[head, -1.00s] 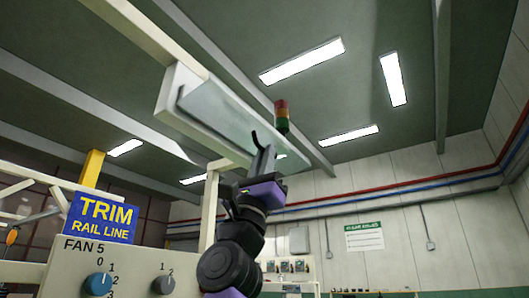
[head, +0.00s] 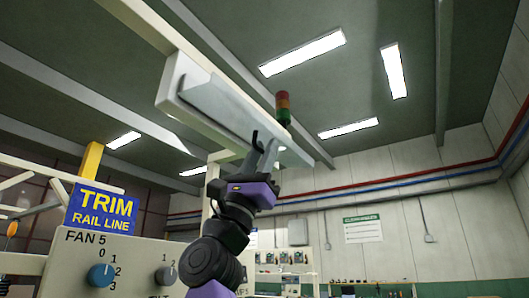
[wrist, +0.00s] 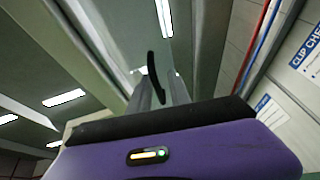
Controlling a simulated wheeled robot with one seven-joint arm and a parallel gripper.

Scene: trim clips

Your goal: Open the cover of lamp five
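The lamp (head: 172,82) is a long pale box fixed overhead, in the upper middle of the head view. Its grey cover (head: 215,106) is a long panel along the underside; how far it stands from the box is hard to tell. A black curved handle (head: 255,138) is at my gripper's fingertips. My gripper (head: 266,148) points up at the cover. In the wrist view, the handle (wrist: 153,72) stands by the gap between my two grey fingers (wrist: 160,88), which look apart. Whether they touch it is unclear. No lamp number is readable.
A panel (head: 75,262) marked FAN 5 with blue and grey knobs stands at lower left, under a blue TRIM RAIL LINE sign (head: 101,209). A red and green beacon (head: 283,108) stands behind the lamp. Open air lies to the right of my arm.

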